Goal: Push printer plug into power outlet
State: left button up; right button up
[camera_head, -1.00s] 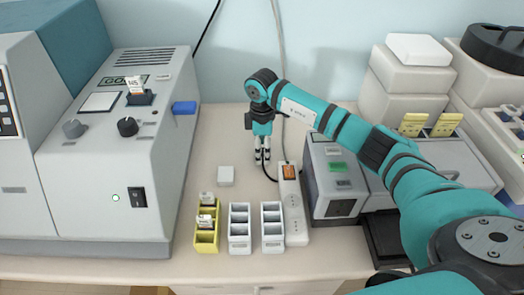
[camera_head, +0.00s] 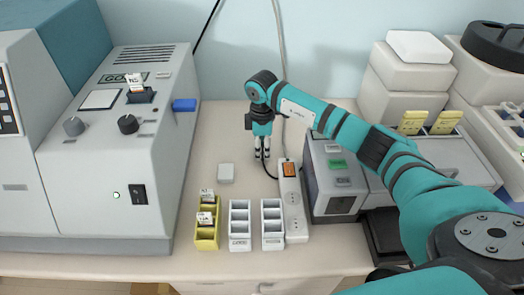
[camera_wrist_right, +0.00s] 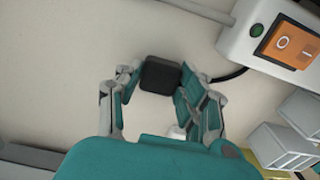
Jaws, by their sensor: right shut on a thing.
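My right gripper (camera_head: 262,157) points down at the back of the table, left of the power strip. The right wrist view shows its fingers (camera_wrist_right: 158,82) shut on a black plug (camera_wrist_right: 160,73). A black cable (camera_wrist_right: 230,75) shows to the right of the plug. The white power strip (camera_head: 293,215) lies lengthwise toward the front, its sockets facing up and an orange switch (camera_head: 289,168) at its far end. That end also shows in the right wrist view (camera_wrist_right: 240,42). The plug is apart from the strip; its prongs are hidden. My left gripper is not in view.
White racks (camera_head: 240,225) and a yellow rack (camera_head: 207,235) with slides stand left of the strip. A grey device (camera_head: 335,185) stands close to the strip's right. A large grey machine (camera_head: 110,190) fills the left.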

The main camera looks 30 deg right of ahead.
aim_at(262, 149)
notch_tip(262, 149, up, 10)
jog(key=b, duration=0.2)
dwell(0.3)
